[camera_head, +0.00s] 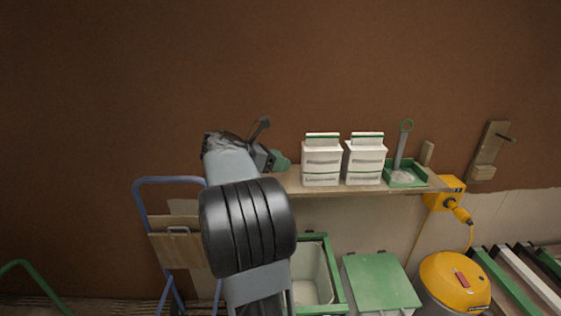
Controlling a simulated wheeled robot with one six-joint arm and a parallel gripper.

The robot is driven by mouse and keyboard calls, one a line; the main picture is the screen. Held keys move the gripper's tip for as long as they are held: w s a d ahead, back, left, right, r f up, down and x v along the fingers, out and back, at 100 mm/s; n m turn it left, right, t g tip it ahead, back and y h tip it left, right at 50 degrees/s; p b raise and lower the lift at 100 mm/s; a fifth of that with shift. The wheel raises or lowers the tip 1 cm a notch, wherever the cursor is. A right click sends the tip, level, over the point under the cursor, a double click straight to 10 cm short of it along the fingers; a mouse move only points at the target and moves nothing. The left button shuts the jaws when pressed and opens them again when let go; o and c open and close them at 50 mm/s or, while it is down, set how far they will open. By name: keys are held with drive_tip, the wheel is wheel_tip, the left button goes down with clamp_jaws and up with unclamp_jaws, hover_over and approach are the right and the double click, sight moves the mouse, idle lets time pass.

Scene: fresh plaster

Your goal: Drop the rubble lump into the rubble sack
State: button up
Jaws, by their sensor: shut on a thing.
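My gripper (272,159) is at the far end of my arm, in front of the wall just left of the white bags on the shelf. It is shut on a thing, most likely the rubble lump. My own arm and the small size hide the lump, so I cannot make out its shape. An open pale sack in a green frame (338,286), which looks like the rubble sack, stands below the shelf, lower and to the right of my gripper. Its mouth faces up, and my arm covers part of its left side.
A wooden shelf (310,190) holds two white bags (322,163) and a green tray (406,180). A green-lidded box (381,283) and a yellow round machine (453,284) stand right of the sack. A blue trolley frame (140,200) stands left of my arm.

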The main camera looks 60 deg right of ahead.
drive_tip(key=shift+s+a+r, duration=0.15)
drive_tip(key=shift+a, duration=0.15)
drive_tip(key=w+a+f+n+t+h+b, duration=0.1)
drive_tip(key=w+a+f+n+t, duration=0.4)
drive_tip(key=w+f, duration=0.35)
drive_tip(key=w+a+f+n+t+h+b, duration=0.1)
drive_tip(key=w+a+f+n+t, duration=0.2)
drive_tip(key=w+f+n+t, duration=0.4)
drive_tip(key=s+d+f+m+g+b, duration=0.2)
drive_tip(key=s+d+f+m+g, duration=0.2)
drive_tip(key=f, duration=0.6)
drive_tip(key=s+d+f+m+g+y+b, duration=0.1)
drive_tip(key=s+d+f+m+g+b, duration=0.2)
drive_tip(key=s+d+f, duration=0.3)
drive_tip(key=s+d+f+m+g+y+b, duration=0.1)
drive_tip(key=s+d+f+m+g+b, duration=0.2)
drive_tip(key=f, duration=1.1)
drive_tip(key=shift+s+d+m+g, duration=1)
drive_tip(key=shift+s+d, duration=0.1)
drive_tip(key=shift+s, duration=1.65)
